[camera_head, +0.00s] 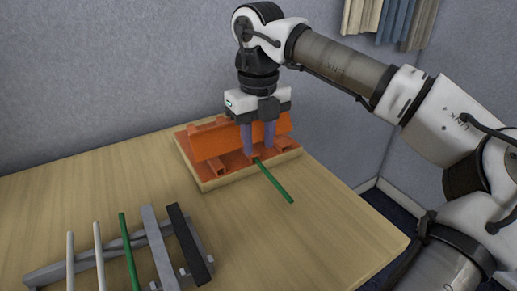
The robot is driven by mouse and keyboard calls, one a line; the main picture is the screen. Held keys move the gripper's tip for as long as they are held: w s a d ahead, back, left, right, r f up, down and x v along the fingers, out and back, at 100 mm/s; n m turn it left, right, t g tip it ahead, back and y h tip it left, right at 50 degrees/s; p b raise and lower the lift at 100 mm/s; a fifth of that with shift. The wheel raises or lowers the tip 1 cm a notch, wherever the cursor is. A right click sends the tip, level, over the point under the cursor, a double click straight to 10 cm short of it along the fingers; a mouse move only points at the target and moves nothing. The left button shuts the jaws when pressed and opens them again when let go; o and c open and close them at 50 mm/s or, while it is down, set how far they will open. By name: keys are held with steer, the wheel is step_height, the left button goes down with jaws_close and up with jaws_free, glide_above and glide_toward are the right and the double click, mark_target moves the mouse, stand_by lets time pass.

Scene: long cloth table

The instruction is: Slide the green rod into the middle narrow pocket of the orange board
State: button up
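A green rod (274,181) lies with its far end at the front of the orange board (206,145) and its near end sticking out over the wooden table. I cannot tell whether the far end is inside a pocket. My gripper (259,149) points down over the board, above the rod's far end. Its two bluish fingers stand apart, with orange showing between them, and hold nothing that I can see. The fingers and the raised orange slab hide part of the board, so the middle pocket is not clear.
A grey rack (72,266) at the front left holds a second green rod (127,245), two pale rods, a grey bar (157,246) and a black bar (189,243). The table (320,240) is clear at the front right. A wall stands behind.

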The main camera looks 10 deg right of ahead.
mark_target(258, 161)
step_height(258, 161, up, 10)
steer(key=shift+r, duration=0.2)
steer(key=shift+c, duration=0.2)
